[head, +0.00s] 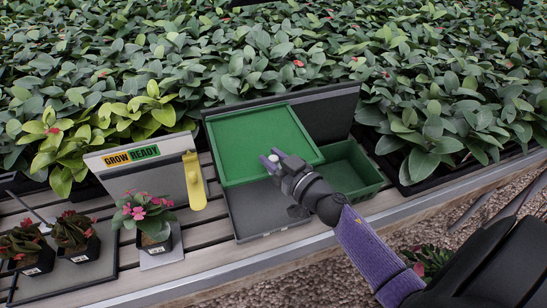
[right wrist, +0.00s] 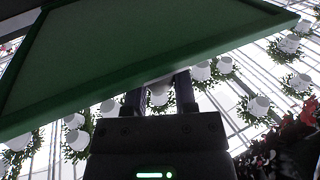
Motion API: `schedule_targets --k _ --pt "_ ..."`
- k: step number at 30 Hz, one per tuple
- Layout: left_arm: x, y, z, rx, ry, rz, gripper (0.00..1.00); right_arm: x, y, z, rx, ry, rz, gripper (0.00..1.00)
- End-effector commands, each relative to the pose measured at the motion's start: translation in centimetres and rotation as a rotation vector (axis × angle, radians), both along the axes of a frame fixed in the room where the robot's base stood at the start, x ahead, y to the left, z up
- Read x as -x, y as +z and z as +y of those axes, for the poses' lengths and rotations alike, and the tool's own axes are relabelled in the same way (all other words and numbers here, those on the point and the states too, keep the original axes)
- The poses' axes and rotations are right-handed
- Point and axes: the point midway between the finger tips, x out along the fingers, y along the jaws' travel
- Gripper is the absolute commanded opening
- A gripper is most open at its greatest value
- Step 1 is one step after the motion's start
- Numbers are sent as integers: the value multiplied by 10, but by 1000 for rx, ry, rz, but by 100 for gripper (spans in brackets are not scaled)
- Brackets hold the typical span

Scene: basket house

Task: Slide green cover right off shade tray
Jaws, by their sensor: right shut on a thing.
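The green cover (head: 255,135), a flat panel with a raised rim, lies over the back part of the dark grey shade tray (head: 262,212). The tray's front part shows bare. My right gripper (head: 272,160) reaches in from the right and is shut on the cover at its front edge. In the right wrist view the cover (right wrist: 130,55) spans the top, tilted in the picture, and the gripper's fingers (right wrist: 158,90) meet its edge. The fingertips are partly hidden by the cover. My left gripper is not in view.
A green open bin (head: 350,172) stands right of the tray. A pink-flowered pot (head: 153,232) and two dark-leaved pots (head: 75,240) are at front left. Dense plants fill the back.

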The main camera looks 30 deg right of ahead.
Motion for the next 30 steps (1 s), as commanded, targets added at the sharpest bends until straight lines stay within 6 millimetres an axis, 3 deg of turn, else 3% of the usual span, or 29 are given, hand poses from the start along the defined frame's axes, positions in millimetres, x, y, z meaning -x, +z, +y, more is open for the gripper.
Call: schedule_targets --k 17,23,30 --pt "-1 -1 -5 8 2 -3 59 2 0 -7 0 -1 1 0" --pt "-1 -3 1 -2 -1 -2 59 11 -1 -45 4 -2 2 0" --pt "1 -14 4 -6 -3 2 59 28 -2 -115 6 -3 3 0"
